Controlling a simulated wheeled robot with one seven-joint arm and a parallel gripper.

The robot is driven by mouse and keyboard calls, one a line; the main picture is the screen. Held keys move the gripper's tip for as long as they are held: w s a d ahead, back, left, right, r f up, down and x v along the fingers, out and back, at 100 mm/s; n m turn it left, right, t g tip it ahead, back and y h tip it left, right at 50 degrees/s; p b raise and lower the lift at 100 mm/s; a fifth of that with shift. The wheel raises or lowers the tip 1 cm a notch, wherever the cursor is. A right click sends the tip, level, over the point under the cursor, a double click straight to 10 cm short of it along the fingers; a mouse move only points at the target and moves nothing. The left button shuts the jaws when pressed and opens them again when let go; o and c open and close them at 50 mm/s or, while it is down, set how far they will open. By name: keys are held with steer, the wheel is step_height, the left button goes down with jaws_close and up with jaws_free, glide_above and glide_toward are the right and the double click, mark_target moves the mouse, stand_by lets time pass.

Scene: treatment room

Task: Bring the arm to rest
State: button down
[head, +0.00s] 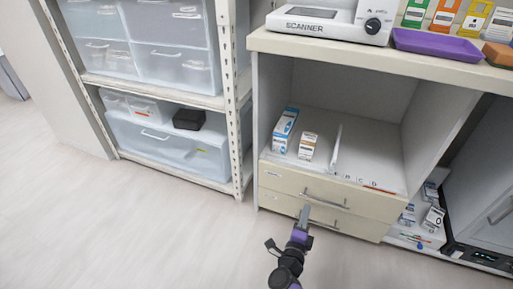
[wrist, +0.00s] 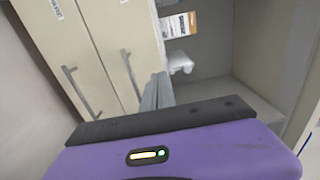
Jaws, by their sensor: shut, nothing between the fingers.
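My arm reaches up from the bottom of the head view, over the floor in front of the cabinet. My gripper (head: 304,213) is shut and empty, its tip in front of the lower drawer in the picture. In the wrist view the closed fingers (wrist: 157,92) extend past the dark bar and purple body of my gripper. Whether the fingertips touch the drawer front cannot be told.
A cabinet has two closed drawers with bar handles (head: 324,200). Its open shelf holds several boxes, including a blue and white box (head: 285,130). A scanner (head: 325,24) stands on top. A rack with clear drawers (head: 170,70) is at left. Floor (head: 130,230) is free at lower left.

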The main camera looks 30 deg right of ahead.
steer(key=w+a+r+n+t+y, duration=0.1)
steer(key=w+a+r+n+t, duration=0.2)
steer(key=w+r+n, duration=0.1)
steer(key=s+a+r+n+t+y, duration=0.5)
steer(key=a+r+n+y, duration=0.15)
steer(key=n, duration=0.35)
steer(key=s+a+r+n+g+y, duration=0.15)
steer(key=s+a+r+n, duration=0.3)
steer(key=s, duration=0.65)
steer(key=s+a+r+n+g+y, duration=0.1)
steer(key=s+a+r+n+y, duration=0.3)
steer(key=s, duration=0.6)
steer(key=s+a+r+n+g+y, duration=0.15)
steer(key=s+a+r+n, duration=0.35)
steer(key=s, duration=0.6)
step_height(320, 180, up, 28)
steer(key=d+p, duration=0.2)
steer(key=p, duration=2.8)
steer(key=shift+w+r+n, duration=0.2)
steer(key=shift+w+n, duration=0.2)
steer(key=shift+n, duration=0.05)
